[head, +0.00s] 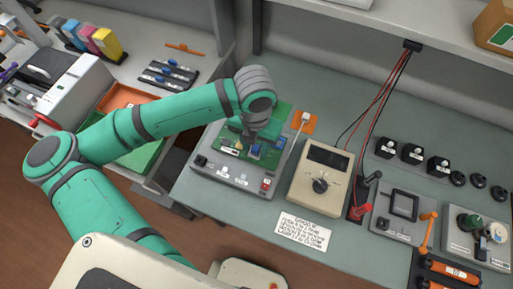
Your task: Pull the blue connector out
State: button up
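A small blue connector (254,152) shows on the green circuit board (232,151), near the board's right side. The board lies on a grey test fixture (222,169) on the bench. My gripper (247,138) points down over the board, just behind and above the blue connector. Its fingers are small and partly hidden by my wrist, so I cannot tell whether they are open or shut, or whether they touch the connector.
A beige meter (318,182) stands right of the fixture, with red and black leads behind. A white plug (306,117) lies on an orange pad at the fixture's back right. A printed label (303,232) lies in front. Black knobs (412,153) and panels fill the right side.

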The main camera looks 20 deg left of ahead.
grip_shut()
jog(key=shift+r, duration=1)
dwell(1.0)
